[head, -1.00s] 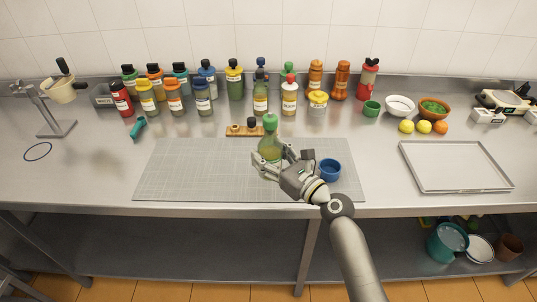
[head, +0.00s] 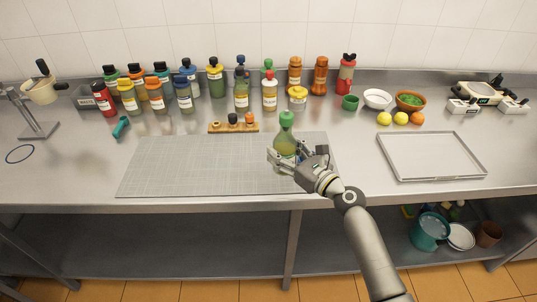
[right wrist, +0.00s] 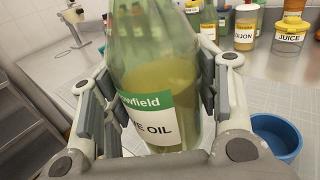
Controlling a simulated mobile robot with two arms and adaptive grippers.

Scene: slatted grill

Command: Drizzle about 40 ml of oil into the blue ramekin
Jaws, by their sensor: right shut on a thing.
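The olive oil bottle (head: 284,149), clear with a green top and yellowish oil, stands upright in my right gripper (head: 283,166). In the right wrist view the fingers are shut around the bottle (right wrist: 158,75), which carries a green and white label; its top is cut off there. The blue ramekin (right wrist: 277,136) shows in the right wrist view, just right of the gripper. In the head view my right gripper and wrist hide it. Its inside shows only in part. My left gripper is not in view.
A grey cutting mat (head: 190,165) lies under the work area, mostly clear at left. Behind it are a wooden block (head: 233,127) and several sauce bottles. A metal tray (head: 432,156) lies at right, with lemons (head: 384,119) and a green cup (head: 350,103) behind.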

